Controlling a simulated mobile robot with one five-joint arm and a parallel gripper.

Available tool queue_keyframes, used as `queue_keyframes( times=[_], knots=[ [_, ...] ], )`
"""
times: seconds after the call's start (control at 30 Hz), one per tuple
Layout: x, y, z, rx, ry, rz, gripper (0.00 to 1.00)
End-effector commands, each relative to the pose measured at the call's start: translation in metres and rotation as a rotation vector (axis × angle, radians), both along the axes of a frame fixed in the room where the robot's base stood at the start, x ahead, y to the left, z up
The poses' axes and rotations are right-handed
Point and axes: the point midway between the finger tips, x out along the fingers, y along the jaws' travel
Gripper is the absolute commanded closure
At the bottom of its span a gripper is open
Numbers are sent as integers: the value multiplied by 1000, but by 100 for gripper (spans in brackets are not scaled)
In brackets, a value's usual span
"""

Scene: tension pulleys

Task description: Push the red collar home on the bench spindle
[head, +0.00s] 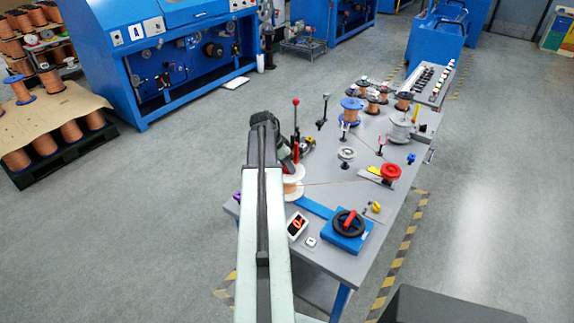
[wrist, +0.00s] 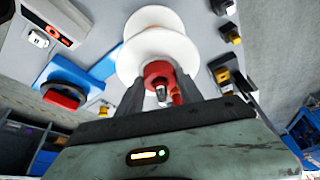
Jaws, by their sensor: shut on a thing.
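In the wrist view the red collar (wrist: 158,72) sits between the two dark fingers of my gripper (wrist: 160,90), which is shut on it. The metal spindle tip (wrist: 161,95) shows in the collar's middle. The white-flanged spool (wrist: 150,50) lies directly beyond the collar; I cannot tell whether collar and flange touch. In the head view the spool (head: 293,189) stands at the bench's near left side, partly behind my arm. My gripper (head: 284,152) is over it there, its fingers and the collar not clearly visible.
The grey bench (head: 335,210) carries a blue box with a black handwheel (head: 348,223), a counter box (head: 297,226), a red pulley (head: 390,171) and a white pulley (head: 346,154). A red-knobbed lever (head: 295,103) stands close behind my gripper. Wire runs from the spool across the bench.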

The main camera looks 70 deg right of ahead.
Motion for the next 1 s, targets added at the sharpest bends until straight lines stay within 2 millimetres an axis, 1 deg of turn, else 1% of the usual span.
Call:
queue_keyframes(
  times=[0.03,0.07,0.1,0.13,0.43,0.57,0.67,0.9,1.0],
  knots=[
    [0,0,0,1,0,0,96],
    [0,0,0,2,0,0,51],
    [0,0,0,1,0,0,40],
    [0,0,0,1,0,0,32],
    [0,0,0,1,0,0,31],
    [1,2,7,1,-1,0,31],
    [3,5,19,1,-1,0,31],
    [13,18,62,1,0,1,31],
    [16,23,73,1,-1,0,31]
  ],
)
